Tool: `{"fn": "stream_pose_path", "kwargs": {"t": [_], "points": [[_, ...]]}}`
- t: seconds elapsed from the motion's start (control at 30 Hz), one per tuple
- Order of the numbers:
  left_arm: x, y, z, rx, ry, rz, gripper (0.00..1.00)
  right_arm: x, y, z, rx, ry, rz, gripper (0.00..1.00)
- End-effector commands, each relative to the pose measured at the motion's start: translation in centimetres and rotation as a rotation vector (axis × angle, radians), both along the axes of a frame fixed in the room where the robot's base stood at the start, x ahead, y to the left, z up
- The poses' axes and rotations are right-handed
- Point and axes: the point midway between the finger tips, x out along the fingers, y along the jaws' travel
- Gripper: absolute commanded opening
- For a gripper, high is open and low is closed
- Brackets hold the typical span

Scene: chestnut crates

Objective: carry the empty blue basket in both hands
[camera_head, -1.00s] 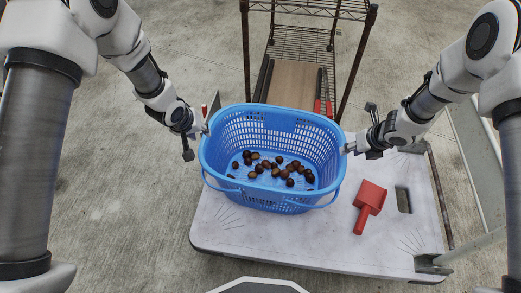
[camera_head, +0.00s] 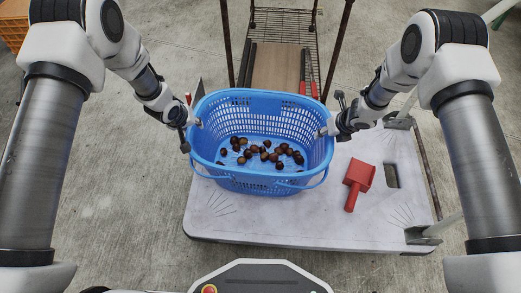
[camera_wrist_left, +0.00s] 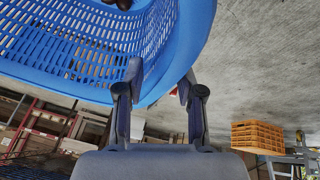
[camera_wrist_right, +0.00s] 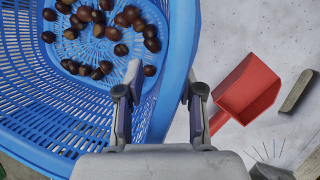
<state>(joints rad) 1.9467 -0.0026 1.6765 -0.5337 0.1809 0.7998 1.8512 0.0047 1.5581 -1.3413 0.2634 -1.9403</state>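The blue basket (camera_head: 229,184) stands on a pale platform (camera_head: 300,228) in the head view. It is not empty: several brown chestnuts (camera_head: 264,153) lie on its floor. My left gripper (camera_head: 197,124) is at the basket's left rim. My right gripper (camera_head: 325,132) is at the right rim. In the right wrist view its fingers (camera_wrist_right: 160,80) straddle the rim (camera_wrist_right: 182,35) likewise, one inside and one outside. The fingertips' contact is partly hidden.
A wire rack (camera_head: 284,22) stands behind. An orange crate (camera_wrist_left: 257,136) shows in the left wrist view. Concrete floor (camera_head: 110,195) is open on the left.

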Motion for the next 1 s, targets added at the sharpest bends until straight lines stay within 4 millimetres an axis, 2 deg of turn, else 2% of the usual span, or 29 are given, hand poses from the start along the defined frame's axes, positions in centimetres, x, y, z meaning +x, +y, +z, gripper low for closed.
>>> {"fn": "stream_pose_path", "kwargs": {"t": [0.23, 0.27, 0.3, 0.37, 0.77, 1.0], "points": [[0.0, 0.0, -0.1, 0.000, 0.000, 0.000, 0.37, 0.0, 0.0, -0.1, 0.000, 0.000, 0.001, 0.37], [0.0, 0.0, -0.1, 0.000, 0.000, 0.000, 0.34, 0.0, 0.0, -0.1, 0.000, 0.000, 0.001, 0.34], [0.0, 0.0, -0.1, 0.000, 0.000, 0.000, 0.19, 0.0, 0.0, -0.1, 0.000, 0.000, 0.001, 0.19], [0.0, 0.0, -0.1, 0.000, 0.000, 0.000, 0.00, 0.0, 0.0, -0.1, 0.000, 0.000, 0.001, 0.00], [0.1, 0.0, 0.1, 0.000, -0.002, 0.000, 0.00, 0.1, 0.0, 0.1, 0.000, -0.002, 0.001, 0.00], [0.1, 0.0, 2.0, 0.000, -0.002, 0.000, 0.00, 0.1, 0.0, 2.0, 0.000, -0.002, 0.001, 0.00]]}}
